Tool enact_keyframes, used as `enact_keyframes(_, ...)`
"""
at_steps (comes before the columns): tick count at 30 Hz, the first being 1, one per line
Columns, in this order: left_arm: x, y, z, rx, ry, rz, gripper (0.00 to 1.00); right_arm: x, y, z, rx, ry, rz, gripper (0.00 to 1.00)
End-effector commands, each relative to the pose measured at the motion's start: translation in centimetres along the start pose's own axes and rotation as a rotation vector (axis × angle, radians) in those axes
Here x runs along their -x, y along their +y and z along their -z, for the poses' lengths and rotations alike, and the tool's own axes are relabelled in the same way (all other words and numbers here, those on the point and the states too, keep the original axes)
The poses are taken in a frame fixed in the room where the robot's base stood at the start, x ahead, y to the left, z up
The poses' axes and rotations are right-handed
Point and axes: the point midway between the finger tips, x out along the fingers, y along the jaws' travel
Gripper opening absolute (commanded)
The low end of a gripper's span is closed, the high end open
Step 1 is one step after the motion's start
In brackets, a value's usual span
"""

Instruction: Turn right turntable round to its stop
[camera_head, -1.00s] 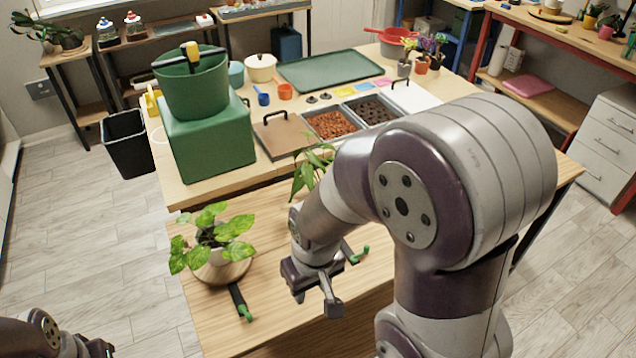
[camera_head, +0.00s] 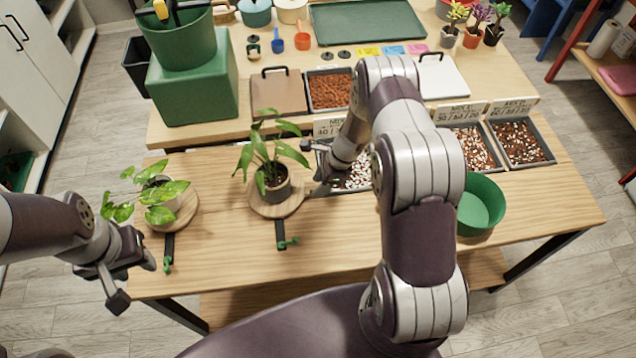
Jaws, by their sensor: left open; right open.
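The right turntable (camera_head: 262,207) is a round wooden disc on the front table. A dark pot (camera_head: 274,186) with a leafy green plant (camera_head: 262,150) stands upright on it. A dark bar with a green piece (camera_head: 289,243) at its end points from it toward the table's front edge. My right gripper (camera_head: 313,168) is open and empty, just right of the disc; I cannot tell whether it touches the rim. The left turntable (camera_head: 187,212) carries another leafy plant (camera_head: 155,197), with a similar bar and green tip (camera_head: 168,265). My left gripper (camera_head: 134,283) is open and empty, left of the table's front edge.
A tray of pale pebbly mix (camera_head: 355,178) lies right of my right gripper, partly behind my arm. A green bowl (camera_head: 482,205) stands farther right. A green box (camera_head: 192,90) stands back left. The tabletop in front of the turntables is clear.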

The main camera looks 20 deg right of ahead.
Motion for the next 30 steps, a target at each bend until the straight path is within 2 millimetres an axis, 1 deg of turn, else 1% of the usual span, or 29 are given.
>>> enact_keyframes(3,0.3,0.0,0.0,0.000,0.000,0.000,0.43,-1.4,0.0,0.0,0.000,0.000,-0.001,0.42)
enact_keyframes(6,0.3,0.0,0.0,0.000,0.000,0.000,0.43,-1.9,0.0,0.0,0.002,0.000,0.000,0.42)
enact_keyframes(14,0.3,0.0,0.0,0.000,0.000,0.000,0.43,-2.1,0.0,0.0,0.002,0.000,0.001,0.42)
enact_keyframes(17,0.3,0.0,0.0,0.000,0.000,0.000,0.43,-2.1,0.0,0.0,0.002,0.000,0.001,0.13)
enact_keyframes(18,0.3,0.0,0.0,0.000,0.000,0.000,0.43,-2.1,0.0,0.0,0.003,0.000,0.001,0.00)
enact_keyframes(30,0.1,0.0,0.0,0.000,0.000,0.000,0.43,-2.1,-0.3,-0.1,0.020,-0.002,-0.005,0.00)
